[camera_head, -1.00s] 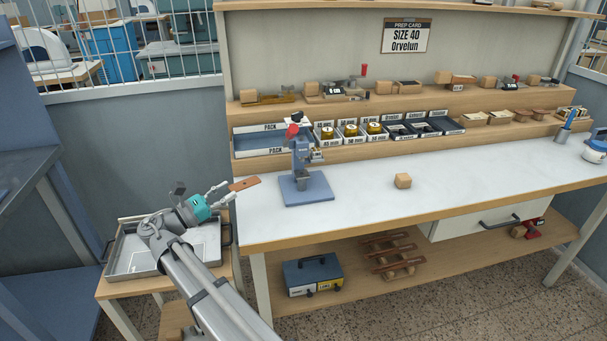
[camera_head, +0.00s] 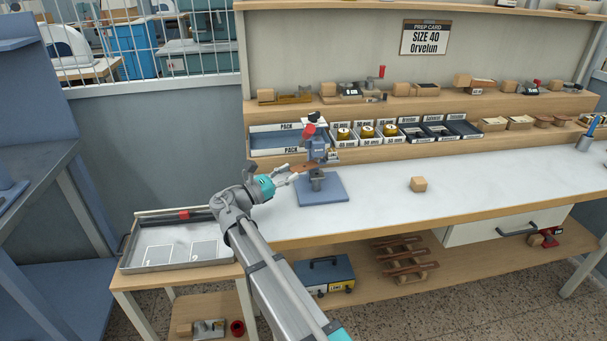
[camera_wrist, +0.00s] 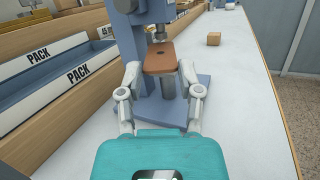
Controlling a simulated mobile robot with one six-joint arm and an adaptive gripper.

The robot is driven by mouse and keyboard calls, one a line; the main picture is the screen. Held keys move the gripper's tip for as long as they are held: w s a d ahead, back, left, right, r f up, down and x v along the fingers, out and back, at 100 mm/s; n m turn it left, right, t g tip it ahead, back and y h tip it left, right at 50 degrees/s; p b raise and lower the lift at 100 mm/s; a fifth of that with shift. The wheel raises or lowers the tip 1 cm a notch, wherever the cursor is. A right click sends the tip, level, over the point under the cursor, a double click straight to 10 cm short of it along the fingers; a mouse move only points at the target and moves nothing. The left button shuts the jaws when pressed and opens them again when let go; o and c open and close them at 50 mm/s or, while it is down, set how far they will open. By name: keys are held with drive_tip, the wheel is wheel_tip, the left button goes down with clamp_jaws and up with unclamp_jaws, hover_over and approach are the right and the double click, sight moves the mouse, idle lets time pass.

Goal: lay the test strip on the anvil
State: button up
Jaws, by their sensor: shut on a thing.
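The test strip (camera_head: 304,167) is a flat brown piece with a dark spot, which shows in the wrist view (camera_wrist: 160,62). My gripper (camera_head: 292,172) is shut on the near end of the strip, one finger on each side in the wrist view (camera_wrist: 160,72). The strip points into the blue press (camera_head: 320,150). The anvil (camera_head: 317,184) is a short grey post on the press base; it also shows below the strip in the wrist view (camera_wrist: 168,88). The strip's far part is over the anvil and below the press's ram (camera_wrist: 160,36). I cannot tell whether strip and anvil touch.
The press base plate (camera_head: 335,193) stands on the white bench. A wooden block (camera_head: 418,184) lies to the right, with clear bench between. PACK trays (camera_head: 275,140) and labelled bins stand behind. A metal tray (camera_head: 150,262) is on a side stand at the left.

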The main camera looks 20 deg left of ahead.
sight(308, 167)
drive_tip(key=shift+w+d, duration=0.15)
drive_tip(key=shift+w, duration=0.05)
drive_tip(key=shift+w+d+f, duration=0.15)
drive_tip(key=shift+w+d, duration=0.45)
drive_tip(key=shift+w, duration=0.25)
drive_tip(key=shift+w+d+f, duration=0.1)
drive_tip(key=shift+w+d, duration=0.45)
drive_tip(key=shift+w, duration=0.25)
drive_tip(key=shift+f+b, duration=0.55)
drive_tip(key=shift+b, duration=0.2)
drive_tip(key=o, duration=0.9)
drive_tip(key=shift+r, duration=0.1)
